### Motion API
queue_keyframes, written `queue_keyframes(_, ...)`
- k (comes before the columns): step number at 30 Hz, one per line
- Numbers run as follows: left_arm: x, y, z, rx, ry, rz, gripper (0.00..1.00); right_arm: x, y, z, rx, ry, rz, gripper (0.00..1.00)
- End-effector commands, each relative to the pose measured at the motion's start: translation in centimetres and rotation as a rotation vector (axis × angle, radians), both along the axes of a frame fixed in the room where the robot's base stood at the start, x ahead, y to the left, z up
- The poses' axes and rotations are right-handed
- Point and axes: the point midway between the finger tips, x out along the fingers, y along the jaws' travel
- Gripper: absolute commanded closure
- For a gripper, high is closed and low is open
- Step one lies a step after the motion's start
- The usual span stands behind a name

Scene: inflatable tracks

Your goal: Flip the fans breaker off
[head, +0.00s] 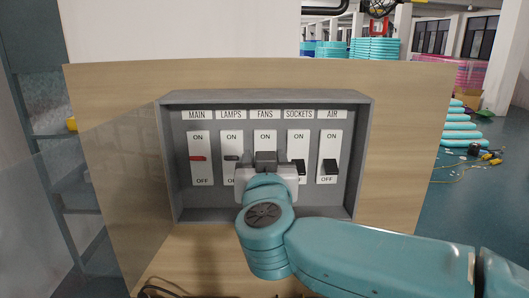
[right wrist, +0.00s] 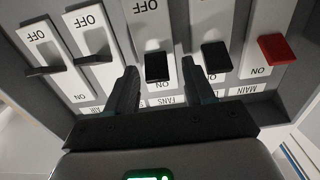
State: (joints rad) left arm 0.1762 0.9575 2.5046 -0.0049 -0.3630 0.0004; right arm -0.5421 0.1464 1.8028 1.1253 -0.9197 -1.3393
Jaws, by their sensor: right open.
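The grey breaker box (head: 364,150) has labelled switches: MAIN, LAMPS, FANS, SOCKETS and AIR. The fans breaker (head: 265,138) is the middle one; its lower part is hidden behind my right gripper (head: 266,170). In the right wrist view, which is upside down, the black fans lever (right wrist: 158,66) sits toward the ON end. There my right gripper (right wrist: 164,76) is open, with one finger on each side of the fans lever and no clear contact. My left gripper is not in view.
The red main lever (head: 197,158) and lamps lever (head: 231,157) sit higher than the sockets lever (head: 299,166) and air lever (head: 330,167). In the wrist view, the lamps lever (right wrist: 216,56) is close beside one finger. A wooden board (head: 410,130) surrounds the box.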

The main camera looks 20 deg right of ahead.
Motion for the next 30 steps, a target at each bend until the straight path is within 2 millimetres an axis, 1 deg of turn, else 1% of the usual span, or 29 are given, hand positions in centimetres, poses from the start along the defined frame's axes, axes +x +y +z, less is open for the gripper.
queue_keyframes(1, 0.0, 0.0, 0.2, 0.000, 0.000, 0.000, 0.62, 0.5, -0.2, 0.1, 0.000, 0.001, -0.003, 0.47)
queue_keyframes(5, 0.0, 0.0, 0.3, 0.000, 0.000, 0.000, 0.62, 1.2, -0.4, 0.0, 0.000, 0.000, -0.001, 0.47)
queue_keyframes(12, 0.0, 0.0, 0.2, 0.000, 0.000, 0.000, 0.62, 1.3, -0.4, 0.0, 0.000, 0.000, 0.000, 0.47)
queue_keyframes(13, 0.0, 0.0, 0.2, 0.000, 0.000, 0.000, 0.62, 1.3, -0.4, 0.0, 0.000, 0.000, 0.000, 0.53)
queue_keyframes(14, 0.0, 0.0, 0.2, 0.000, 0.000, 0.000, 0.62, 1.3, -0.4, 0.0, 0.000, 0.000, 0.000, 0.63)
queue_keyframes(15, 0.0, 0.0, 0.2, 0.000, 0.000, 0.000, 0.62, 1.3, -0.4, 0.0, 0.000, 0.000, 0.000, 0.76)
queue_keyframes(17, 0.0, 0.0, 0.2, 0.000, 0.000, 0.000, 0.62, 1.3, -0.4, 0.0, 0.000, 0.000, 0.000, 0.96)
queue_keyframes(18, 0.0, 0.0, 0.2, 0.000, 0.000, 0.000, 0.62, 1.3, -0.4, 0.0, 0.000, 0.000, 0.000, 1.00)
queue_keyframes(22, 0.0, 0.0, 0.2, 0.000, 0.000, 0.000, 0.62, 1.3, -0.4, -0.1, 0.001, -0.001, -0.001, 1.00)
queue_keyframes(25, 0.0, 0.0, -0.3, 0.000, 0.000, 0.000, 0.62, 1.3, -0.4, -0.3, -0.003, -0.011, 0.000, 1.00)
queue_keyframes(28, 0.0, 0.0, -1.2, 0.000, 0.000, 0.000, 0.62, 1.2, -0.4, -0.6, -0.009, -0.034, 0.000, 1.00)
queue_keyframes(30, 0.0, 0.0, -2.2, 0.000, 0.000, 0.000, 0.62, 1.2, -0.4, -0.9, -0.017, -0.062, -0.001, 1.00)
